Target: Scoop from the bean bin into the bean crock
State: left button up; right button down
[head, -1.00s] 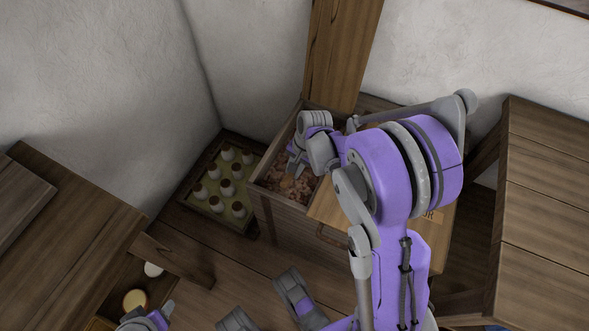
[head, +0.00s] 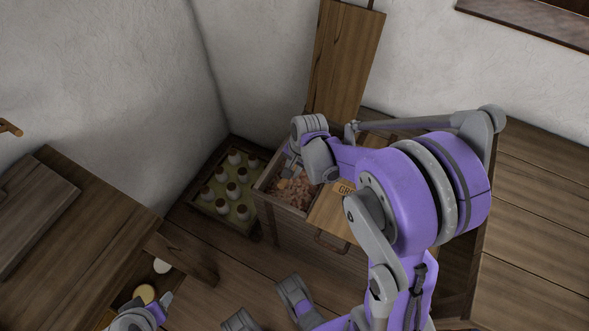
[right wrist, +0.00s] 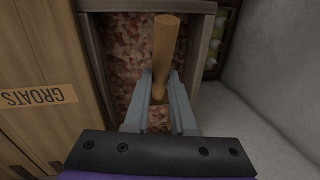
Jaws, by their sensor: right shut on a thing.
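The open bean bin (head: 273,205) holds reddish-brown beans (head: 291,193); the beans also fill the opening in the right wrist view (right wrist: 120,60). My right gripper (head: 293,172) reaches down over the bin. In the right wrist view my right gripper (right wrist: 161,95) is shut on a round wooden handle (right wrist: 166,45), likely the scoop's. The scoop's bowl is not visible. My left gripper (head: 158,308) is at the bottom left, partly out of frame and away from the bin; its jaws are unclear. I cannot make out which vessel is the bean crock.
A lid marked GROATS (right wrist: 40,97) covers the compartment beside the beans. A crate (head: 190,205) of several pale bottles stands left of the bin. A raised board (head: 345,60) stands behind. Round pale jars (head: 145,293) sit low at left, beside a wooden counter (head: 70,235).

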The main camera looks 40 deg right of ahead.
jog(key=shift+s+a+r+p, duration=0.1)
jog(key=shift+a+r+p, duration=0.1)
jog(key=shift+r+p, duration=0.5)
jog(key=shift+s+a+r+p, duration=0.2)
jog(key=shift+r+p, duration=0.15)
jog(key=shift+r, duration=0.6)
jog(key=shift+s+a+r+p, duration=0.1)
jog(key=shift+a+r+p, duration=0.1)
jog(key=shift+r+p, duration=0.5)
jog(key=shift+r, duration=0.15)
